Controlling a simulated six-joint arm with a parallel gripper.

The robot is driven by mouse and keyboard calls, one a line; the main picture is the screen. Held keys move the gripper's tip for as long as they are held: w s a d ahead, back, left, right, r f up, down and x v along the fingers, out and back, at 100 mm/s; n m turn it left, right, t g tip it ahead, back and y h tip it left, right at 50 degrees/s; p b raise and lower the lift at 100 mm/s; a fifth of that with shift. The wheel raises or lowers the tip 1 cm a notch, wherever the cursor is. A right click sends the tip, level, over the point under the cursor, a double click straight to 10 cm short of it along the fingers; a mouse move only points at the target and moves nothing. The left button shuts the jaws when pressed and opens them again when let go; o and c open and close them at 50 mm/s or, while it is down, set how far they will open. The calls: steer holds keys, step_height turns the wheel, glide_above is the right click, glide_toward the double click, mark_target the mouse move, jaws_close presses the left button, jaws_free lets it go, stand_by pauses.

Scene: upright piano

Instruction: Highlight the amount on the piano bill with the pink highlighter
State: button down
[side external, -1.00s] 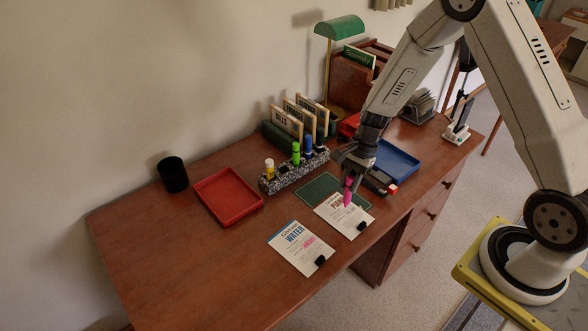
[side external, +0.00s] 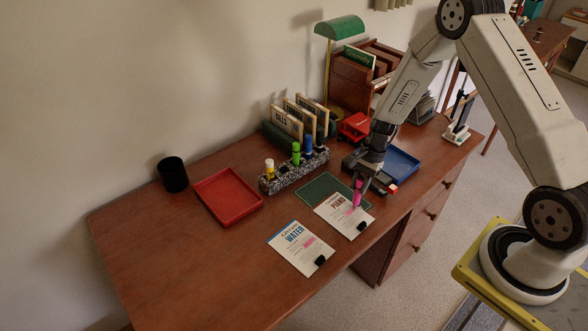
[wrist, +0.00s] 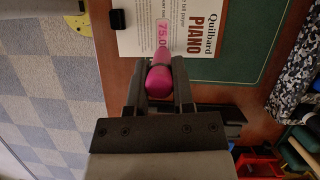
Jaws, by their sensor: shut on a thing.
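My gripper (side external: 361,181) is shut on the pink highlighter (side external: 357,196), which points down at the piano bill (side external: 331,208). In the wrist view the gripper (wrist: 159,78) holds the pink highlighter (wrist: 159,80) between its fingers. Its tip is over the amount on the piano bill (wrist: 185,45); I cannot tell whether it touches the paper. A pink band covers the printed "75.0", with the end of the amount hidden by the highlighter. The water bill (side external: 288,255) lies to the left and also bears a pink mark.
A speckled holder (side external: 285,181) carries yellow, green and blue highlighters. A green mat (side external: 312,187) lies partly under the piano bill. The desk's front left is clear.

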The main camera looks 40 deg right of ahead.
steer(key=shift+d, duration=0.5)
steer(key=shift+s+a+r, duration=0.1)
steer(key=shift+a, duration=3)
step_height(320, 180, up, 8)
